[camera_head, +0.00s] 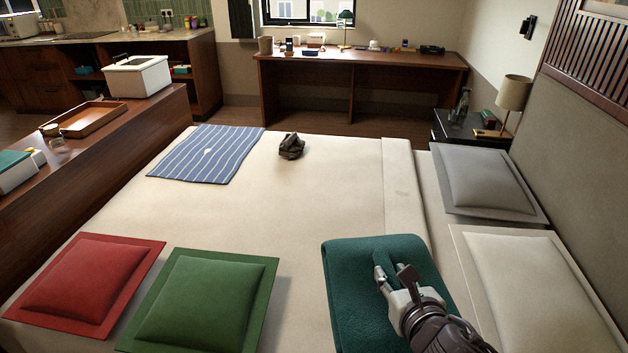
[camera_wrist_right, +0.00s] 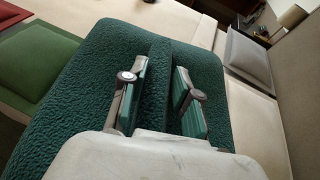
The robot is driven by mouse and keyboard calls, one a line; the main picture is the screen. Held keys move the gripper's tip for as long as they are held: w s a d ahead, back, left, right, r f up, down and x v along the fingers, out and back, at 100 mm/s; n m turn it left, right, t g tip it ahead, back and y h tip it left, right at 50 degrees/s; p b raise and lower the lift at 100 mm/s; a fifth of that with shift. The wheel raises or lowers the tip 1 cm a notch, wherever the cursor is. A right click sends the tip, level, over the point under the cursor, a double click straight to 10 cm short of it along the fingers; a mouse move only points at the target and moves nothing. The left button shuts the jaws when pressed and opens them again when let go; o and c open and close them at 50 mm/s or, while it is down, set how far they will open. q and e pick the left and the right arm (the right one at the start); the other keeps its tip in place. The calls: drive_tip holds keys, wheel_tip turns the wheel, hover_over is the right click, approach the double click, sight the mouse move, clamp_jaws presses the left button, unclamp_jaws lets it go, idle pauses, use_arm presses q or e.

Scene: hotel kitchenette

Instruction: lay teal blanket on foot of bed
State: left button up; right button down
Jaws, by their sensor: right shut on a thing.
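The teal blanket (camera_head: 350,285) is folded into a thick pad near the front of the bed, right of the green cushion. My right gripper (camera_head: 394,276) is over it, fingers pointing down, shut on a raised fold of the blanket. In the right wrist view the blanket (camera_wrist_right: 75,90) fills the middle, and the fold stands between the two fingers (camera_wrist_right: 160,95). The bed (camera_head: 300,190) has a cream cover. Whether the blanket rests on the bed or is lifted I cannot tell. My left gripper is not in view.
A red cushion (camera_head: 90,285) and a green cushion (camera_head: 200,305) lie at the front left. A striped blue cloth (camera_head: 207,153) and a dark crumpled thing (camera_head: 291,146) lie at the far side. Pillows (camera_head: 487,178) line the headboard. The middle of the bed is clear.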

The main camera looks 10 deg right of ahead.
drive_tip(key=shift+w+f+b, duration=0.15)
drive_tip(key=shift+f+b, duration=0.15)
use_arm(q)
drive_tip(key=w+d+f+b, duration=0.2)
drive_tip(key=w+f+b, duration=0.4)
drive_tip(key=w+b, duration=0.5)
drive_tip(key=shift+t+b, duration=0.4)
drive_tip(key=shift+b, duration=0.5)
use_arm(e)
drive_tip(key=w+d+f+m+h, duration=0.1)
drive_tip(key=w+d+f+h, duration=0.1)
drive_tip(key=f, duration=0.6)
drive_tip(key=w+d+f+m+h, duration=0.1)
drive_tip(key=w+d+f, duration=0.3)
drive_tip(key=f, duration=0.5)
drive_tip(key=shift+w+d+f+m+h, duration=0.25)
drive_tip(key=shift+w+d+m+h, duration=0.15)
drive_tip(key=shift+m, duration=0.2)
drive_tip(key=shift+s+a, duration=0.1)
